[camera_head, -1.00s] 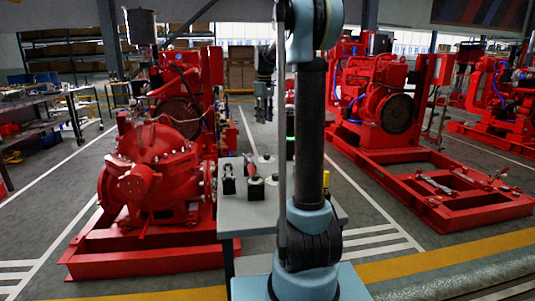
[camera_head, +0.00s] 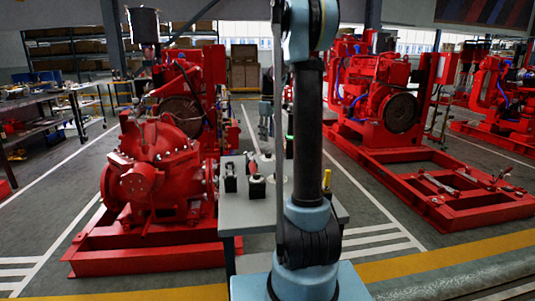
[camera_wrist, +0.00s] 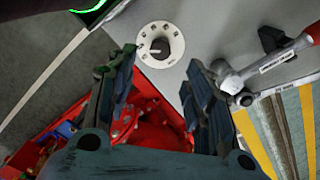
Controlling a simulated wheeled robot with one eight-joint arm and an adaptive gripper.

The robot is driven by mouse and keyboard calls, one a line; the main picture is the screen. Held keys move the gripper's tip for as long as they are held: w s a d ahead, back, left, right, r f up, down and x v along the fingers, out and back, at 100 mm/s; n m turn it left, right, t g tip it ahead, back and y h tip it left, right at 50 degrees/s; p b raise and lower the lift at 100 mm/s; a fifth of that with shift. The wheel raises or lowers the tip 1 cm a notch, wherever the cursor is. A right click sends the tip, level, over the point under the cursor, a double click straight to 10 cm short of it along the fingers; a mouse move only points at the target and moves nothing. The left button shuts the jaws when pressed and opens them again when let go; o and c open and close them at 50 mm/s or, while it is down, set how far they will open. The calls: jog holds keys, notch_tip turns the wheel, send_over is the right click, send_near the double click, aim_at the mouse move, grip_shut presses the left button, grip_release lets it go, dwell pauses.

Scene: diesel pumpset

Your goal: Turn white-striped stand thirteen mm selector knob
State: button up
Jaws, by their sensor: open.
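In the wrist view, a round white dial (camera_wrist: 172,41) with dark markings lies on the grey tabletop. A dark selector knob (camera_wrist: 160,47) with a pale stripe sits at its middle. My gripper (camera_wrist: 159,66) is open, with its two dark fingers apart and the dial beyond and between their tips. Nothing is between the fingers, and they look clear of the knob. In the head view, my gripper (camera_head: 265,128) hangs over the far part of the table, partly behind my arm. The knob is too small to make out there.
The grey table (camera_head: 238,214) carries small black stands (camera_head: 230,180) and a red-handled tool (camera_head: 252,168). In the wrist view, a labelled metal tool (camera_wrist: 265,66) lies close beside the right finger. A green-lit dark object (camera_wrist: 92,6) is at upper left. A red pump (camera_head: 155,175) stands left.

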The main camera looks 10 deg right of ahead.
aim_at(269, 153)
notch_tip(269, 153, down, 9)
jog(key=shift+r, duration=0.2)
dwell(0.3)
jog(key=c, duration=1)
